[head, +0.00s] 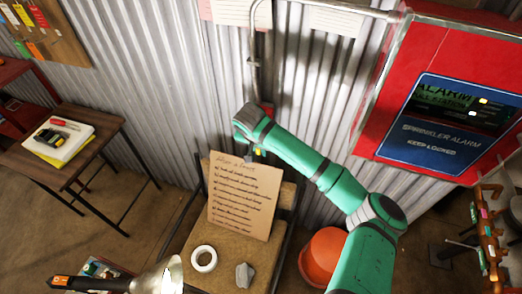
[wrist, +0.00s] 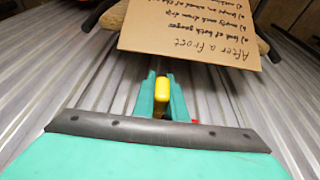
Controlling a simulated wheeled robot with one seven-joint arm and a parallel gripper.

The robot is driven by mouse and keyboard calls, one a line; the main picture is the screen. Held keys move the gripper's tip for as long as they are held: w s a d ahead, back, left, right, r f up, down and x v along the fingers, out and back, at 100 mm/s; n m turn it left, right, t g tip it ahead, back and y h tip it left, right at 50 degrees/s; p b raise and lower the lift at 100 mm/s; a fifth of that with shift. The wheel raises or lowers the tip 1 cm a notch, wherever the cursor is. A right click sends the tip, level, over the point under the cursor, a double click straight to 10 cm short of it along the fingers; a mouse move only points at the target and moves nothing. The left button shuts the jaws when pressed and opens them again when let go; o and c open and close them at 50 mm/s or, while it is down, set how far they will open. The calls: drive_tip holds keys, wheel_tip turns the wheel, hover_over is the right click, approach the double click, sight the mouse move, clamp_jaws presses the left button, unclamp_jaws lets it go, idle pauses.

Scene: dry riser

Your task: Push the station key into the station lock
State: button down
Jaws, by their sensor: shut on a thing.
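My gripper (wrist: 161,88) is shut on a yellow-ended piece, which I take to be the station key (wrist: 161,90). Its yellow end shows between the green fingers in the wrist view, and the rest of it is hidden. In the head view a small yellow spot (head: 258,150) shows below my wrist, close to the corrugated wall. A red part (head: 268,107) on the wall shows just behind my wrist, mostly covered by it. I cannot tell whether it holds the station lock, or whether the key touches it.
A handwritten cardboard sign (head: 243,196) stands below my gripper on a small stand, with a white tape ring (head: 204,259) and a grey lump (head: 244,275). A red alarm cabinet (head: 450,95) is at right. An orange bucket (head: 322,258) and a side table (head: 70,150) stand on the floor.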

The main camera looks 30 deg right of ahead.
drive_tip(key=shift+w+d, duration=0.75)
drive_tip(key=shift+d, duration=0.1)
idle(1.1)
